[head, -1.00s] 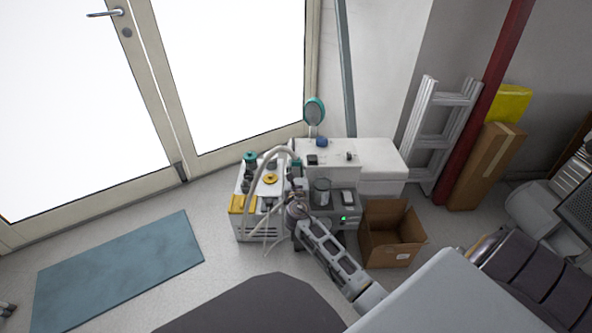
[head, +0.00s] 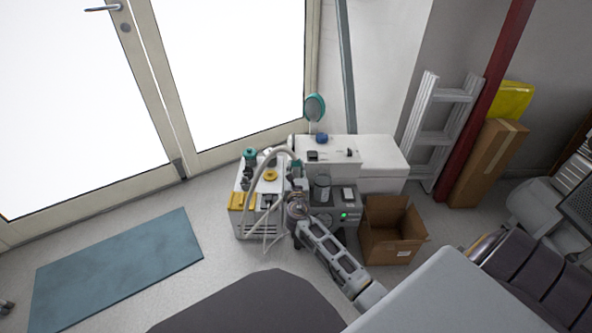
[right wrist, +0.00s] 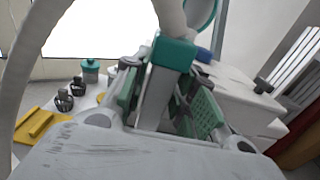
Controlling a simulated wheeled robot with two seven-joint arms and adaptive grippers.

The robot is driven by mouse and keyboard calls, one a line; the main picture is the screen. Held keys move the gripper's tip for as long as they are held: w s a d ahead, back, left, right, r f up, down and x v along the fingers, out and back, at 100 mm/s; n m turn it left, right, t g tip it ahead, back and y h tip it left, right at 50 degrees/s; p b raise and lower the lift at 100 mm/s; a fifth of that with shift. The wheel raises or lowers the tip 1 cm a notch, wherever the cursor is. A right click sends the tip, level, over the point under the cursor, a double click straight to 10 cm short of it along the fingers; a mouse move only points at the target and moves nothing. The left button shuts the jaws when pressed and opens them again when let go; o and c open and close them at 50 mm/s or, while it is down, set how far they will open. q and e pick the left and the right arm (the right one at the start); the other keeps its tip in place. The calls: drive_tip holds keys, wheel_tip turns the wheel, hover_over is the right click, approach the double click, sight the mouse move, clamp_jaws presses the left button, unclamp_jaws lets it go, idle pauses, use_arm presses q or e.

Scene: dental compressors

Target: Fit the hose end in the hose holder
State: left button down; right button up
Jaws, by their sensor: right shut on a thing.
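The pale hose (head: 274,158) arches over the white compressor unit in the head view. In the right wrist view, the hose (right wrist: 35,55) curves down the left side. The hose end (right wrist: 172,52) has a teal collar and a grey body below it. My right gripper (right wrist: 168,104) is shut on this end, between green finger pads. In the head view my right gripper (head: 296,184) is small, beside the compressor units, and hides part of them. I cannot tell which part is the hose holder. My left gripper is not in view.
The white unit (head: 244,222) has yellow parts and teal-topped fittings. A grey unit (head: 347,216) with a green light stands to its right, with a white cabinet (head: 380,155) behind. An open cardboard box (head: 391,250) is right of my arm. A teal disc (head: 315,106) rises behind.

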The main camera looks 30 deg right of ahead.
drive_tip(key=o, duration=1.1)
drive_tip(key=shift+o, duration=0.2)
drive_tip(key=shift+s, duration=0.1)
drive_tip(key=shift+s+a, duration=0.15)
drive_tip(key=v, duration=1.1)
drive_tip(key=shift+s, duration=0.2)
drive_tip(key=shift+a, duration=0.15)
